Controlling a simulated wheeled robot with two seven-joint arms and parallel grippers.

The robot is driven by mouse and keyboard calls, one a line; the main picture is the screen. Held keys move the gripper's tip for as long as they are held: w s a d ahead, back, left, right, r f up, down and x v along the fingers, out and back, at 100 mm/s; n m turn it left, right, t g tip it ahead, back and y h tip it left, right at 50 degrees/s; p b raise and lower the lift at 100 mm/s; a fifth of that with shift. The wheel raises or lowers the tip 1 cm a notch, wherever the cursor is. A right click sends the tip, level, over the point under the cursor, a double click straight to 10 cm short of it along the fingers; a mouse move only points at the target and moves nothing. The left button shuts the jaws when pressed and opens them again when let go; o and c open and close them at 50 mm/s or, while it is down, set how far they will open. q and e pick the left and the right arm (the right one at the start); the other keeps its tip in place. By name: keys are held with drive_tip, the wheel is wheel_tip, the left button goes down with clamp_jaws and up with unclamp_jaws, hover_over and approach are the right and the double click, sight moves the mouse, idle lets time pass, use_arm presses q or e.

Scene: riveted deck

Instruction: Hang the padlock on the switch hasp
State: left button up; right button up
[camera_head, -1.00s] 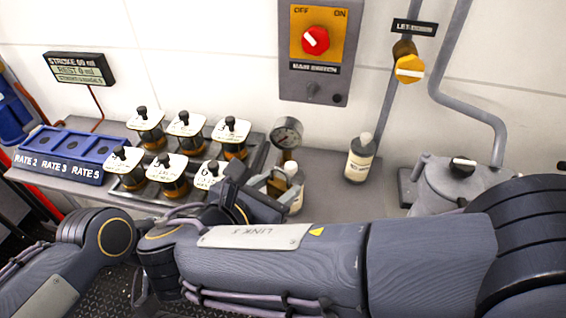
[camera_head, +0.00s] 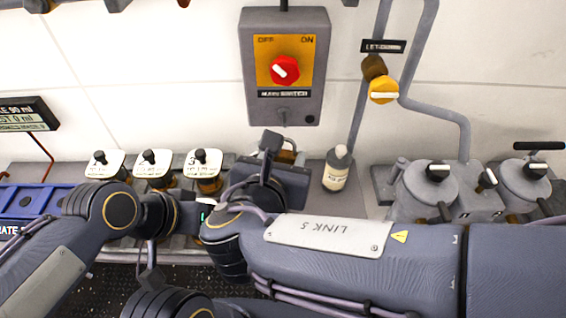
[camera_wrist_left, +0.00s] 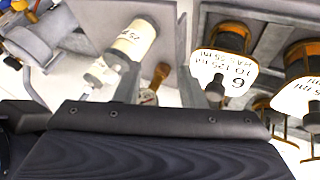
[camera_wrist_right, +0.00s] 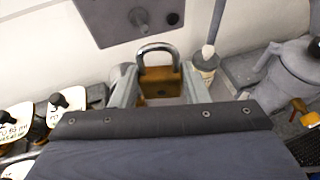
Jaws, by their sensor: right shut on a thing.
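The brass padlock (camera_wrist_right: 160,82) with a steel shackle is upright between the fingers of my right gripper (camera_wrist_right: 160,92), which is shut on it. In the head view the padlock (camera_head: 287,156) is partly hidden by my right gripper (camera_head: 278,150). The grey main switch box (camera_head: 285,95) hangs on the wall with a red knob (camera_head: 284,70) on an orange plate. Its hasp (camera_head: 283,114) is low on the box, above the padlock. It also shows in the right wrist view (camera_wrist_right: 138,16), apart from the shackle. My left gripper (camera_wrist_left: 155,85) is open, its fingers apart and empty.
A white-capped bottle (camera_head: 337,168) stands right of my right gripper. Grey lidded pots (camera_head: 425,188) stand further right. Several white-topped jars (camera_head: 153,165) and a blue rack (camera_head: 35,203) are at left. A yellow knob (camera_head: 383,90) and pipes are on the wall.

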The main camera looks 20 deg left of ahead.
drive_tip(key=shift+w+a+f+b, duration=0.2)
drive_tip(key=shift+w+a+f, duration=0.15)
drive_tip(key=shift+w, duration=0.85)
drive_tip(key=shift+w+a+f+b, duration=0.2)
drive_tip(key=shift+w+a, duration=0.1)
drive_tip(key=shift+w, duration=0.85)
drive_tip(key=shift+w+a+f+b, duration=0.15)
drive_tip(key=shift+w+a+f, duration=0.2)
drive_tip(key=shift+w, duration=0.85)
drive_tip(key=o, duration=1.2)
drive_tip(key=shift+s, duration=0.1)
